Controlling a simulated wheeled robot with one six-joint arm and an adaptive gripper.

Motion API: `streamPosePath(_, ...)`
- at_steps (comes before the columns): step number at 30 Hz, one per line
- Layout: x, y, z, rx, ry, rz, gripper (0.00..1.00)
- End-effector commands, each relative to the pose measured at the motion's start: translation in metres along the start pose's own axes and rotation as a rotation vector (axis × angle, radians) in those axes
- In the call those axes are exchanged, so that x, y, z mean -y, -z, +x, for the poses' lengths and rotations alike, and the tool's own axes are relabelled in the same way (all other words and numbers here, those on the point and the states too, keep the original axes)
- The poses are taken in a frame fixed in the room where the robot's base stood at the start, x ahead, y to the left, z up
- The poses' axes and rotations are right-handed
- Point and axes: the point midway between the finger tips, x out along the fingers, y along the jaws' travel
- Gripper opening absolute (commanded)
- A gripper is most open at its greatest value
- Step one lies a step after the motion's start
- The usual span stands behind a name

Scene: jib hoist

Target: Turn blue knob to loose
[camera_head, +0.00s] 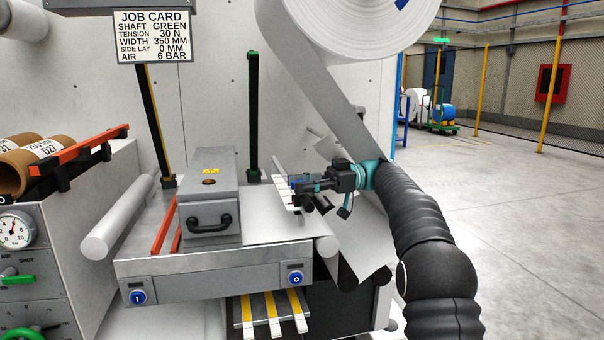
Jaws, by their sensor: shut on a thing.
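My gripper (302,187) reaches in from the right, over the far right part of the machine bed. Its fingers are shut around a small blue knob (293,182), of which only a little blue shows at the fingertips. The knob sits beside a pale plate with dark marks (282,192). The fingers hide most of the knob, and I cannot read its setting or which mark it points to.
A grey box with a black handle (209,205) stands left of my gripper. A white web (348,115) runs down from a large roll (355,25) close behind my wrist. A green-topped post (253,110) rises behind the bed. Open floor (500,200) lies to the right.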

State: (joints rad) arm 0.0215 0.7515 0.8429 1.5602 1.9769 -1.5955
Motion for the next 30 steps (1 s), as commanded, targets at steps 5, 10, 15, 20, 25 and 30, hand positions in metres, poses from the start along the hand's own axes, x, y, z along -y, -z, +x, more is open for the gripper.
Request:
streamPosePath(5,0.0,0.0018,0.0001,-0.001,0.025,-0.002,0.07)
streamPosePath(10,0.0001,0.0011,0.0001,-0.001,0.029,-0.003,0.07)
streamPosePath(15,0.0001,0.0011,0.0001,-0.001,0.028,-0.003,0.07)
streamPosePath(20,0.0001,0.0011,0.0002,-0.001,0.028,-0.003,0.67)
streamPosePath(25,0.0,0.0007,0.0001,-0.001,0.028,-0.002,0.68)
streamPosePath(30,0.0,0.0004,0.0001,-0.001,0.028,-0.002,0.68)
